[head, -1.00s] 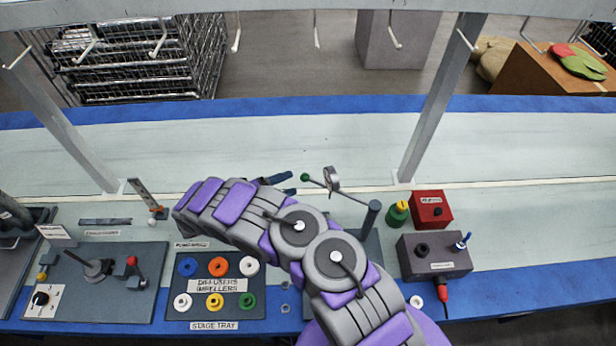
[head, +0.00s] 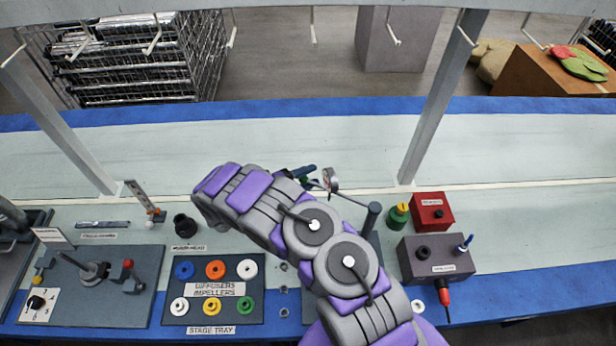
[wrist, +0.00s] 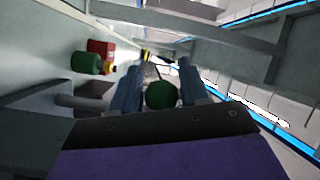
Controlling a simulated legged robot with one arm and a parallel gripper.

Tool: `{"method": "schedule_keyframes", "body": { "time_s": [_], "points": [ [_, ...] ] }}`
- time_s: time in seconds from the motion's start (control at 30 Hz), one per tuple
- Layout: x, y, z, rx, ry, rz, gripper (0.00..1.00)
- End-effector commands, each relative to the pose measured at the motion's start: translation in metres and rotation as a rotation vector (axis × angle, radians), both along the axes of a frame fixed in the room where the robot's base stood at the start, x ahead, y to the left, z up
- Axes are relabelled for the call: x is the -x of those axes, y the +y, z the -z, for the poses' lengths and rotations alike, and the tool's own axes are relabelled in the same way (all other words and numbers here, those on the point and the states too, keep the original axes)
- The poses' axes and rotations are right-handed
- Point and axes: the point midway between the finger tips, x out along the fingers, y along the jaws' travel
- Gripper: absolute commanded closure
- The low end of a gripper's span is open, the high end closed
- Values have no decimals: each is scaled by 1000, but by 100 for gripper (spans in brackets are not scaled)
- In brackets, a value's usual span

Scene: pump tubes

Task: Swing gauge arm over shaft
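The gauge arm is a thin rod with a round dial gauge (head: 331,180) and a green knob on its left end. Its right end meets a dark upright post (head: 373,213). My gripper (head: 305,176) is at the knob end, left of the dial. In the wrist view, the green knob (wrist: 161,95) sits between the two blue fingers of my gripper (wrist: 161,88), which stand on either side of it with little gap. Whether they touch the knob is hard to see. No shaft can be made out; my arm covers the bench left of the post.
A stage tray (head: 212,315) with coloured rings lies left of my arm. A black part (head: 186,225) stands behind it. Right of the post are a green-yellow part (head: 398,216), a red box (head: 432,211) and a dark grey box (head: 435,257). The bench behind is clear.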

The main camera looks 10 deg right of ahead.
Motion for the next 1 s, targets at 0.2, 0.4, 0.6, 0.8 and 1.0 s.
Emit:
{"method": "schedule_keyframes", "body": {
  "time_s": [0.2,0.4,0.6,0.8,1.0],
  "points": [
    [0,1,0,0,0,1,77],
    [0,1,1,1,1,1,96],
    [0,2,1,1,2,1,100],
    [0,2,1,1,3,-2,100],
    [6,7,0,2,7,-39,100]
  ]
}}
